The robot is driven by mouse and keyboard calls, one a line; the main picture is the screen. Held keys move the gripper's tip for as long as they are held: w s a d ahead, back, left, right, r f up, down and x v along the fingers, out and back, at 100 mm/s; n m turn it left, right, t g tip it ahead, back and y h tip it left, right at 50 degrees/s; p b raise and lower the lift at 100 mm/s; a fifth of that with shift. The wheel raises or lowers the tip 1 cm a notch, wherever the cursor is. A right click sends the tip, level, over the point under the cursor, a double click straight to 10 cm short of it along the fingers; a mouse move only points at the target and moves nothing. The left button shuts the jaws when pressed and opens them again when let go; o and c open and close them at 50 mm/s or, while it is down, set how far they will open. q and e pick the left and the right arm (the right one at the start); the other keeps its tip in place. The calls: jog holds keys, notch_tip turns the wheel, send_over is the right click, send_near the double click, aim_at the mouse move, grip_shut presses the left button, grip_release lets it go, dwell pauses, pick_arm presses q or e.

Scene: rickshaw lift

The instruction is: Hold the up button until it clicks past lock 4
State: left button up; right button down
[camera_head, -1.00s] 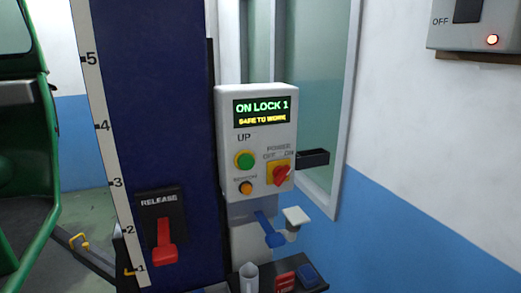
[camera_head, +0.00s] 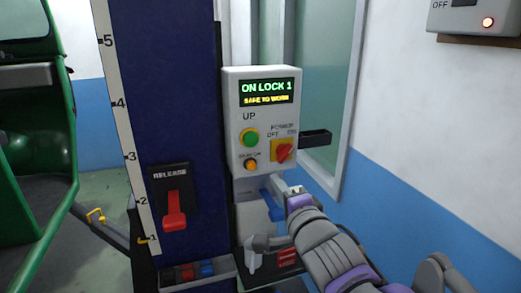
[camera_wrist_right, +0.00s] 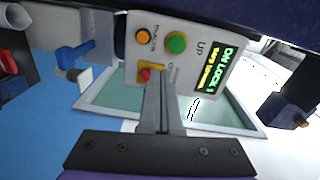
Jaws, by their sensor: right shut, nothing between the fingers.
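The control box (camera_head: 236,150) is mounted beside the blue column, and its display (camera_head: 266,92) reads "ON LOCK 1, SAFE TO WORK". The green up button (camera_head: 250,138) sits under the word UP; it also shows in the right wrist view (camera_wrist_right: 176,43). My right gripper (camera_head: 278,184) is just below the box, with its arm coming from the lower right. In the right wrist view its fingers (camera_wrist_right: 157,88) are shut and empty, with the tips appearing near the red power switch (camera_wrist_right: 146,75) and apart from the green button. My left gripper is not in view.
An orange button (camera_head: 250,165) sits below the green one. A red release lever (camera_head: 174,208) is on the blue column (camera_head: 160,80), beside a numbered scale (camera_head: 119,110). A green vehicle frame (camera_head: 68,190) stands at left. A dark bracket (camera_head: 316,137) juts right of the box.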

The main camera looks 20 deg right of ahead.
aim_at(252, 141)
jog(key=shift+w+a+r+m+t+y, duration=0.1)
jog(key=shift+r+m+t+y, duration=0.1)
jog(key=shift+r, duration=0.45)
jog(key=shift+a+r+m+t+y, duration=0.1)
jog(key=shift+r+m+t, duration=0.1)
jog(key=shift+r, duration=0.4)
jog(key=shift+w, duration=0.1)
jog(key=w+p, duration=0.1)
jog(key=w, duration=0.3)
jog(key=w+p, duration=0.1)
jog(key=w, duration=0.4)
jog(key=w+p, duration=0.1)
jog(key=w, duration=0.4)
jog(key=shift+a+r, duration=0.2)
jog(key=shift+a, duration=0.05)
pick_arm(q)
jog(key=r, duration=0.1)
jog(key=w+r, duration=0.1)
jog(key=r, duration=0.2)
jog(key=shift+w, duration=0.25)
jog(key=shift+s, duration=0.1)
pick_arm(e)
jog(key=shift+s, duration=0.1)
